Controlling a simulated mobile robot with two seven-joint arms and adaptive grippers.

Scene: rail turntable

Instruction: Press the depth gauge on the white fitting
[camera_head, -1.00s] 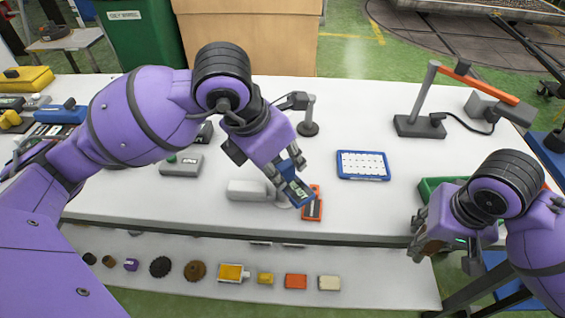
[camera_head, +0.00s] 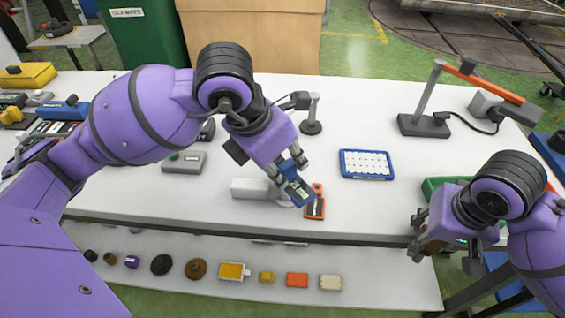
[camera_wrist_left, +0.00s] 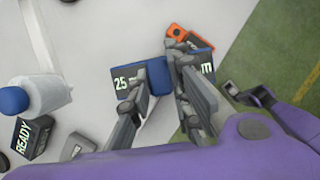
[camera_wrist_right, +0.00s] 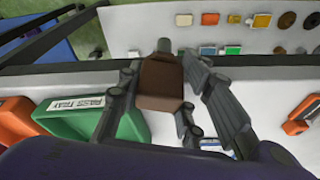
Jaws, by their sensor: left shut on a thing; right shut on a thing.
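My left gripper (camera_head: 290,172) is shut on the blue depth gauge (camera_head: 298,192), which hangs tilted over the table near its front edge. In the left wrist view the gauge (camera_wrist_left: 124,84) shows a "25" reading between the fingers. The white fitting (camera_head: 248,188) lies on the table just left of the gauge; its rounded right end is partly hidden behind the gauge. I cannot tell whether gauge and fitting touch. My right gripper (camera_head: 425,238) is shut on a brown block (camera_wrist_right: 161,80), held near the front edge at the right.
An orange piece (camera_head: 315,208) lies right beside the gauge. A blue-framed tray (camera_head: 367,164), a small post stand (camera_head: 311,127) and a grey box (camera_head: 184,162) stand around. A green tray (camera_head: 432,186) is by my right arm. A lower shelf (camera_head: 380,290) holds several small parts.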

